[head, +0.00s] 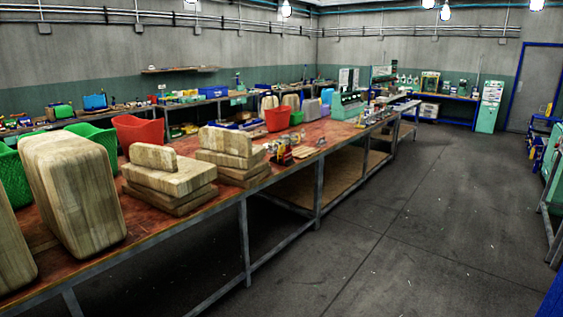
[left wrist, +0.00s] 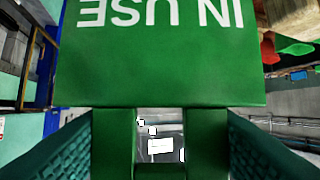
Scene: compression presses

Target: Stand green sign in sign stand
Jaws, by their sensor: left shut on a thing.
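The green sign (left wrist: 160,60) fills the upper middle of the left wrist view. It carries white "IN USE" lettering that reads upside down there. Two green legs extend from the panel toward the camera, with a gap between them. My left gripper (left wrist: 160,128) is shut on the sign, its teal ribbed fingers pressing the outer sides of the two legs. Neither the sign nor my grippers show in the head view. I cannot make out the sign stand in either view. My right gripper is not in view.
A long red-topped workbench (head: 133,212) runs along the left, holding stacked beige blocks (head: 170,180), a red bin (head: 138,129) and green bins (head: 95,135). A green-white cabinet (head: 490,107) stands at the back right. Open grey floor (head: 400,220) lies right of the bench.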

